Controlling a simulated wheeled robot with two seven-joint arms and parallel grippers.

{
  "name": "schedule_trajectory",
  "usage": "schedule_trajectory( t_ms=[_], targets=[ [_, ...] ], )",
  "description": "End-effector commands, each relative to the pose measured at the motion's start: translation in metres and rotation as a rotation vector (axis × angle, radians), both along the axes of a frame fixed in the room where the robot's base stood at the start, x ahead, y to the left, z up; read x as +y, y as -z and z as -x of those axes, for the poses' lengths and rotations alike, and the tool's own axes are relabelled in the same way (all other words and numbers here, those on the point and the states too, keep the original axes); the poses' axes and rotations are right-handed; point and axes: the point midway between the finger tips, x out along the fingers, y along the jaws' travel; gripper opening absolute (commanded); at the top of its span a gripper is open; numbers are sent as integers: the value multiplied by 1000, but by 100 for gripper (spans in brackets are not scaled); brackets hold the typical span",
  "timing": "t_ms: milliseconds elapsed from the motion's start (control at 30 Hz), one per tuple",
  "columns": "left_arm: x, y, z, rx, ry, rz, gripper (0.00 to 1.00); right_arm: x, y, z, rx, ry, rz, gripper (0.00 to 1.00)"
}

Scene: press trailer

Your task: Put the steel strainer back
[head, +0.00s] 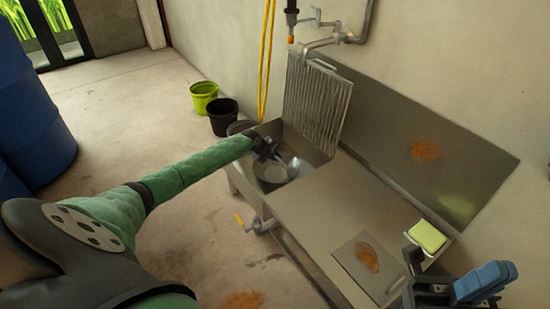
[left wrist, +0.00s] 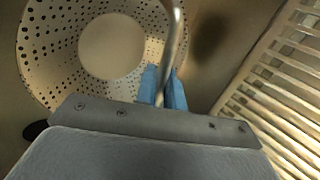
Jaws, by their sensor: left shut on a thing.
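The steel strainer (head: 271,173) is in the sink basin (head: 312,153) in the head view, partly hidden by my left arm. In the left wrist view the strainer (left wrist: 62,55) shows as a perforated bowl with a plain round middle. My left gripper (head: 268,152) is over the basin. Its blue fingers (left wrist: 163,88) are shut on the strainer's bent metal handle (left wrist: 174,35). I cannot tell whether the strainer touches the basin floor. My right gripper (head: 462,287) is at the lower right, apart from the strainer; its jaw opening is unclear.
A slatted steel rack (head: 318,103) stands upright at the basin's back. The steel counter (head: 335,205) is mostly bare, with a green sponge (head: 427,236) and a brown-stained plate (head: 350,262). A tap (head: 325,42) is above. Buckets (head: 203,97) stand on the floor to the left.

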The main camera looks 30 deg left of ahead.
Motion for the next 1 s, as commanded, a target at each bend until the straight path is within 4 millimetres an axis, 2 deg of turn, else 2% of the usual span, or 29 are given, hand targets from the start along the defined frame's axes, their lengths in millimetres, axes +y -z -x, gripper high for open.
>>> schedule_trajectory(
  t_ms=[267, 300, 400, 767, 867, 1000],
  targets=[
    [0, 2, 0, 0, 0, 0, 0, 0, 3, 0, 0, 1, 1, 0],
    [0, 1, 0, 0, 0, 0, 16, 0, 1, 0, 0, 1, 1, 0],
    [0, 1, 0, 0, 0, 0, 32, 0, 1, 0, -1, 1, 2, 0],
    [0, -3, 0, 0, 0, 0, 32, 0, -4, 0, -4, 1, 0, 0],
    [5, -11, 7, 0, 0, -2, 32, 0, -6, 0, -6, 4, 1, 0],
    [10, -31, 21, 0, 1, -4, 32, -2, -11, 0, -7, 16, 6, 0]
  ],
)
